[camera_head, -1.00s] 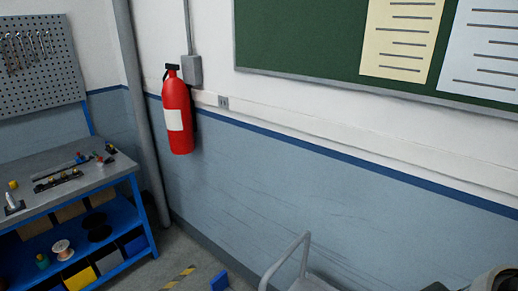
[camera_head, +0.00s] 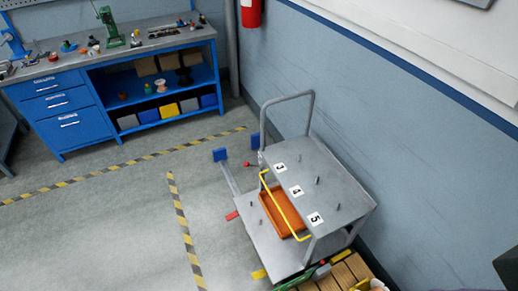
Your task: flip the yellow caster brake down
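A grey cart (camera_head: 340,185) with a hooped push handle stands by the wall, right of centre. A small yellow tab (camera_head: 259,274), apparently the yellow caster brake, shows at the cart's near lower left corner; whether it is up or down is too small to tell. A red tab (camera_head: 232,215) shows at the left side of the cart's lower deck, and a small red piece (camera_head: 246,163) lies farther back. Neither of my grippers is in view.
The cart's top has pegs and labels 3, 4 and 5. An orange tray (camera_head: 283,212) sits on its lower deck behind a yellow bar (camera_head: 284,204). A wooden pallet (camera_head: 345,274) is at its near right. A blue workbench (camera_head: 85,105) stands back left. Striped floor left of the cart is clear.

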